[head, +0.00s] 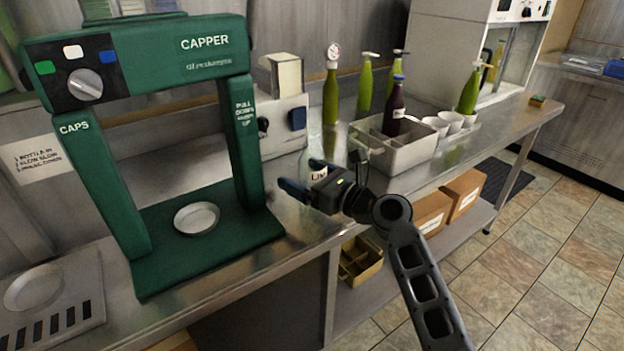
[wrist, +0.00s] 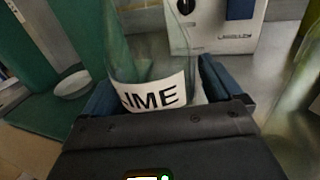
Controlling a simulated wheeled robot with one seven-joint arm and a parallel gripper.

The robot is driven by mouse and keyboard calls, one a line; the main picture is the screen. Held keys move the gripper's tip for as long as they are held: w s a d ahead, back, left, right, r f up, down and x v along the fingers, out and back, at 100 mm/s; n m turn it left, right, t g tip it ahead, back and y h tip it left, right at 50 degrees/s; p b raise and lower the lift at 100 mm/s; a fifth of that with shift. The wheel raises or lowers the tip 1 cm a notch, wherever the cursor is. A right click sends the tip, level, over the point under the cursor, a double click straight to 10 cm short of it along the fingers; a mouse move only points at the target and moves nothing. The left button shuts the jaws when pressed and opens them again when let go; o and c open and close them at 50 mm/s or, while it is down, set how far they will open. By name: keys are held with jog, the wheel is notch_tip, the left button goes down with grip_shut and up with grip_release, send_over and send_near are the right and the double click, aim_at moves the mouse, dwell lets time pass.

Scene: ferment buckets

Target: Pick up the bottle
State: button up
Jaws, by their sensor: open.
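A clear glass bottle with a white label reading LIME (wrist: 155,93) stands upright between the fingers of my gripper (wrist: 158,82) in the wrist view. Its upper part runs out of the top of that view. The blue fingers are open, one on each side of the bottle. Whether either finger touches the glass cannot be told. The bottle's base is hidden behind my gripper in the wrist view.
A green capper (head: 205,45) stands to the left, with a round dish (head: 197,218) on its base. A white machine (head: 283,130) is behind the bottle. A grey divided bin (head: 408,155) with a dark bottle (head: 394,105) stands right. Several green bottles (head: 331,95) stand farther back.

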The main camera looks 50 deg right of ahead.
aim_at(316, 128)
jog(key=c, duration=1.2)
jog(key=shift+r, duration=0.1)
notch_tip(316, 128, up, 10)
jog(key=shift+f+p, duration=0.1)
jog(key=shift+p, duration=1.1)
notch_tip(316, 128, up, 2)
jog(key=shift+r+p, duration=0.1)
jog(key=shift+p, duration=1.15)
